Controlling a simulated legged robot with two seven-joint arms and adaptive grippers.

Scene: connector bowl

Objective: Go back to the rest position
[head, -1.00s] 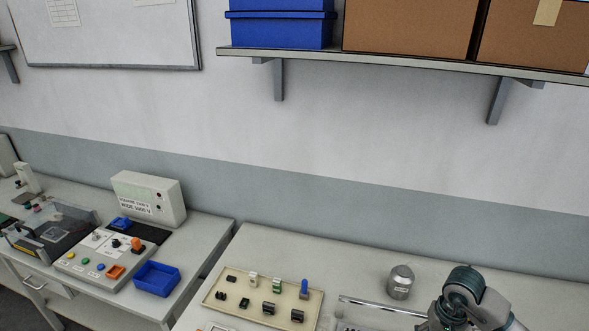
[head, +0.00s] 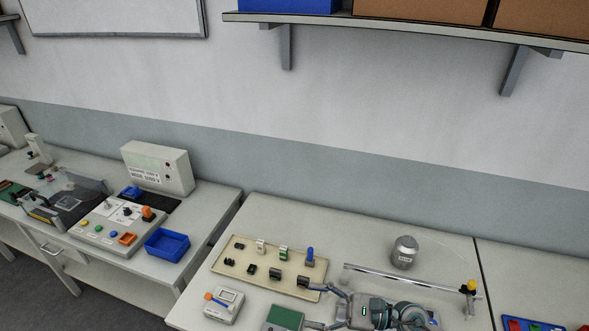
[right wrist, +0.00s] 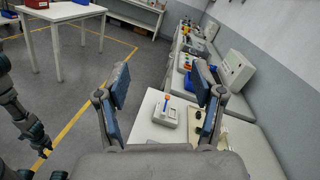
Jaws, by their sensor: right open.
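My right gripper (head: 314,306) is at the bottom of the head view, over the front part of the right workbench (head: 440,243). Its fingers point left, beside a beige board (head: 236,256) that holds several small connectors. In the right wrist view my right gripper (right wrist: 162,82) has its two blue-padded fingers spread wide apart, with nothing held between them. My left gripper does not show in the head view.
A grey meter with an orange tip (head: 223,306) and a green-topped device (head: 284,319) lie near the right gripper. A metal jar (head: 404,252) and a rail (head: 410,280) stand behind it. A blue tray (head: 167,245) is on the left bench. Open floor (right wrist: 95,115) shows in the wrist view.

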